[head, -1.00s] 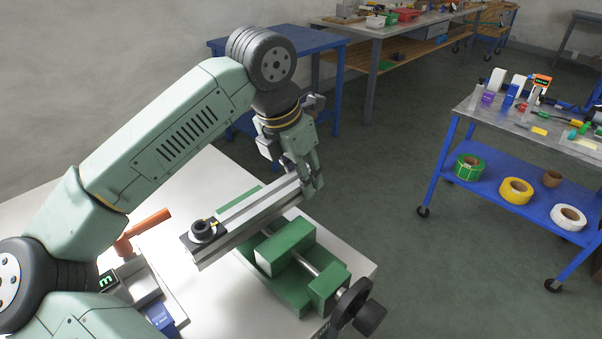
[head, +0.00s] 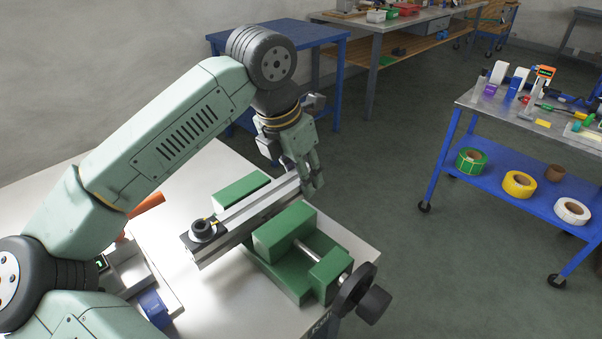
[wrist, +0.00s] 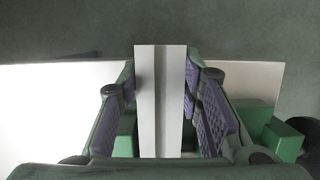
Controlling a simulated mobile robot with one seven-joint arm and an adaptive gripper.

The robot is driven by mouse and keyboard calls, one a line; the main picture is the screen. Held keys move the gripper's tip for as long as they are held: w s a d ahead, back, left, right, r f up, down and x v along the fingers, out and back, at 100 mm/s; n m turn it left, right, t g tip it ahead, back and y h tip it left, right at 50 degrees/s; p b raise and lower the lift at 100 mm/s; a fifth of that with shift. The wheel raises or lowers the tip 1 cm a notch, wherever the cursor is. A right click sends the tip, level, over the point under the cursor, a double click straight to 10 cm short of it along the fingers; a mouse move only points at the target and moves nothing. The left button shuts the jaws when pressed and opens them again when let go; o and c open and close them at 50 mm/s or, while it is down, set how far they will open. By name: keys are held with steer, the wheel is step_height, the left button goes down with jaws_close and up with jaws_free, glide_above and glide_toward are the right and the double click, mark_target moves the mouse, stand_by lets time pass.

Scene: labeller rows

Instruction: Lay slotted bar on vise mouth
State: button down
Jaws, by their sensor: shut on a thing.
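The slotted bar (head: 248,216) is a long grey metal bar with a groove along its top and a black round fitting (head: 203,230) at its near left end. My gripper (head: 306,184) is shut on the bar's far end; in the wrist view its purple pads (wrist: 162,100) flank the pale bar (wrist: 150,105). The green vise (head: 285,232) stands on the white table, with one green jaw block (head: 241,189) behind the bar and another in front. The bar lies across the vise between them in the picture; whether it touches the vise is hidden.
The vise handle (head: 356,292) sticks out past the white table's (head: 222,300) right edge. A tray with a blue item (head: 153,308) and an orange handle (head: 146,203) lie at left, near my arm. A blue cart (head: 500,188) with tape rolls stands apart at right.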

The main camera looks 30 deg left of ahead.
steer(key=c, duration=1.1)
jaws_free()
steer(key=shift+o, duration=0.2)
steer(key=shift+r, duration=0.1)
steer(key=v, duration=1.2)
steer(key=shift+s, duration=0.1)
